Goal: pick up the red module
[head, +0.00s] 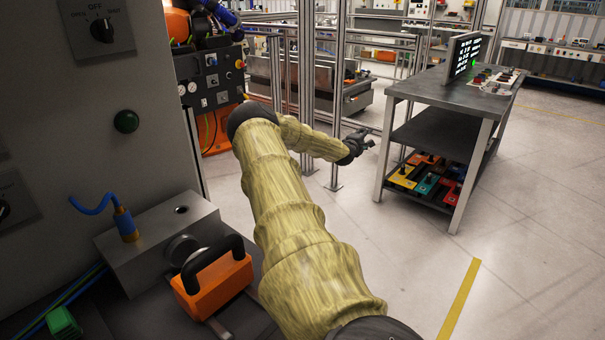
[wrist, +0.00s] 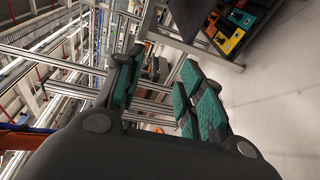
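The red module (head: 451,195) sits on the lower shelf of the table at the right, at the right end of a row of modules with black handles. A teal module (head: 427,185) is next to it on its left. My gripper (head: 360,140) is held out in the air left of the table, well apart from the modules. In the wrist view my gripper (wrist: 163,66) has its teal-padded fingers spread with nothing between them. That view shows some modules at the upper right, but I cannot clearly make out the red one there.
The table (head: 450,92) has a dark top with a screen, a lower shelf and light legs. A yellow module (head: 403,178) stands at the row's left end. Metal frame posts (head: 337,90) stand behind my arm. Floor at right is clear.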

